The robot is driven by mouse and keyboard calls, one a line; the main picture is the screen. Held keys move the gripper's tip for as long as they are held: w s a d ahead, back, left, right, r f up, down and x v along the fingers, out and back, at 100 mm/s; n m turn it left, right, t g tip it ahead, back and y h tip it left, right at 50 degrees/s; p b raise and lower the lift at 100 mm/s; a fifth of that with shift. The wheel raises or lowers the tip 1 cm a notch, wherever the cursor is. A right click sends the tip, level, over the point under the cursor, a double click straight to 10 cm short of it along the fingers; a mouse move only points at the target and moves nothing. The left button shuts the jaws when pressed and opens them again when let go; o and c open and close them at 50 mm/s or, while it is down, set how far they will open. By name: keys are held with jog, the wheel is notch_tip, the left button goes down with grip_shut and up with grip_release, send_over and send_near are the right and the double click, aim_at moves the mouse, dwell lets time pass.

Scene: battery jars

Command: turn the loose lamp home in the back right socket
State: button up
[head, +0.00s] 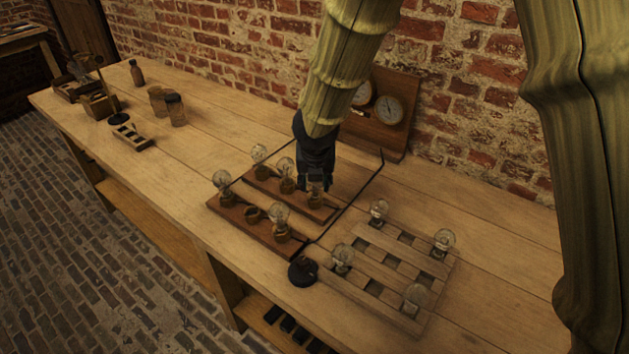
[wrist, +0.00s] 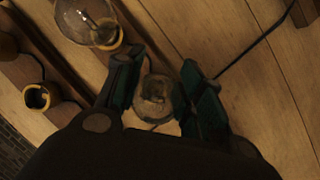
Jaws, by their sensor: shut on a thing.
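My gripper (head: 315,180) is over the right end of the back wooden strip (head: 262,184) in the head view. In the wrist view its two fingers (wrist: 160,92) are closed around a round glass lamp (wrist: 153,103). The lamp is at the back right socket, which the fingers and lamp mostly hide. I cannot tell how deep the lamp sits. Other lamps stand upright in the strips, one at the back left (head: 259,155) and one beside my gripper (head: 285,168). The front strip (head: 228,217) holds lamps at its left and right, with an empty socket (head: 252,213) between them.
A slatted wooden rack (head: 372,246) with several lamps stands to the right. A black knob-like piece (head: 302,271) is near the front edge. A dark wire runs around the strips. A gauge board (head: 385,112) leans at the wall. Jars (head: 175,110) stand far left.

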jog(key=shift+s+d+m+h+b, duration=0.15)
jog(key=shift+m+h+b, duration=0.35)
jog(key=shift+m, duration=0.6)
jog(key=shift+w+d+m+h+b, duration=0.1)
jog(key=shift+m+h+b, duration=0.35)
jog(key=shift+m, duration=0.65)
jog(key=shift+m+g+b, duration=0.3)
jog(key=shift+m+b, duration=0.1)
jog(key=shift+m, duration=0.3)
jog(key=m, duration=0.1)
jog(key=m+h, duration=0.1)
jog(key=m+g, duration=0.1)
jog(key=m, duration=0.1)
jog(key=shift+s+d+h, duration=0.25)
jog(key=shift+d+h, duration=0.05)
jog(key=shift+h, duration=0.05)
jog(key=o, duration=1.2)
jog(key=shift+f, duration=0.15)
